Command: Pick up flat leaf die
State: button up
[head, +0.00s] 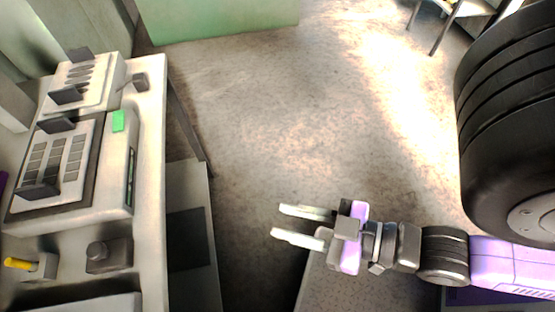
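My gripper (276,221) is at the lower middle of the head view. Its two pale fingers point left and are apart, with nothing between them. It is out over the floor, to the right of the bench (150,200) and clear of it. I cannot tell which thing, if any, is the flat leaf die. Small pieces on the bench include a dark block with a round knob (108,255), a grey piece with a yellow handle (20,264), and a small dark piece (138,82) near the back edge.
A grey machine with a keypad (60,160) and a green square (118,121) takes up much of the bench. A second unit (85,80) stands behind it. A green panel (220,18) is at the back. The floor (270,110) between is clear.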

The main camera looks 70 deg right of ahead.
aim_at(79, 82)
jog(key=i+l, duration=0.25)
jog(key=i, duration=0.2)
jog(key=i+l+z, duration=0.15)
jog(key=i+l, duration=0.15)
jog(key=i, duration=0.15)
